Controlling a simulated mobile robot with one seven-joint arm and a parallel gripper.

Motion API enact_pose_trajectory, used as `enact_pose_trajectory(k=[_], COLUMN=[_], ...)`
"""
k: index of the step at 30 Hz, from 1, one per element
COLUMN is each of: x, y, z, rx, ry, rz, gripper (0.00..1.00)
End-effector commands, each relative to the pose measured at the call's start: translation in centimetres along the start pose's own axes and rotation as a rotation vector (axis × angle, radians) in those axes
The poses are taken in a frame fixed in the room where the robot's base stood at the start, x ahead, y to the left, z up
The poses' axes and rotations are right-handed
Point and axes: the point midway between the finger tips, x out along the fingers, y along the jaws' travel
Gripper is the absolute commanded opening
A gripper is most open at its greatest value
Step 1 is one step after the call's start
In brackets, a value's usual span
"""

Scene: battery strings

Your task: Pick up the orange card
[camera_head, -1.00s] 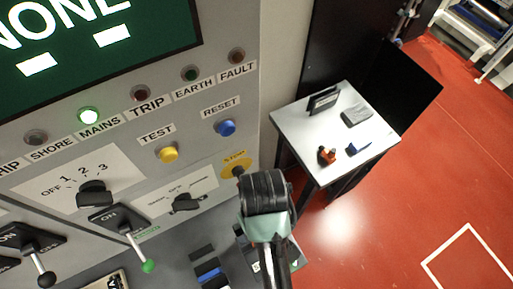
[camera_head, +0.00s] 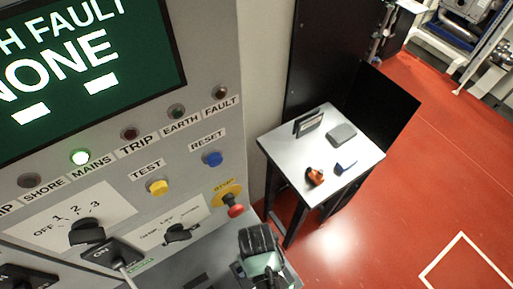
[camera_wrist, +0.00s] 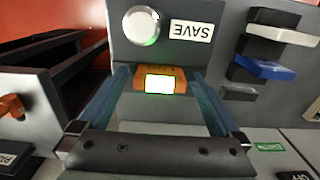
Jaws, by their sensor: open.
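The orange card (camera_wrist: 180,80) shows in the wrist view below a round button and an upside-down SAVE label. A bright white, green-edged rectangle lies over its middle. My gripper (camera_wrist: 159,78) is open, with one bluish finger on each side of the card and visible gaps between. I cannot tell how deep the fingertips reach past it. In the head view my gripper (camera_head: 262,262) is at the bottom, over the console, and its fingertips and the card are hidden.
A blue card (camera_wrist: 265,68) and dark and pale pieces sit in slots to the right in the wrist view. A red stop button (camera_head: 236,210) projects near my arm. A small table (camera_head: 350,166) holds several objects. The red floor (camera_head: 400,200) is clear.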

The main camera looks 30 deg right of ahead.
Motion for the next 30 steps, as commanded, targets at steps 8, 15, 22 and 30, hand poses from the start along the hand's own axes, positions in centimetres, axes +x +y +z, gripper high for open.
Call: enact_pose_trajectory(k=[8, 15, 22, 30], x=[0.20, 0.18, 0.15, -0.27], y=[0.00, 0.00, 0.00, 0.02], z=[-0.04, -0.04, -0.05, -0.09], rx=[0.000, 0.000, 0.000, 0.000], ry=[0.001, 0.001, 0.001, 0.002], rz=[0.001, 0.000, 0.000, 0.001], gripper=[0.98, 0.55, 0.19, 0.19])
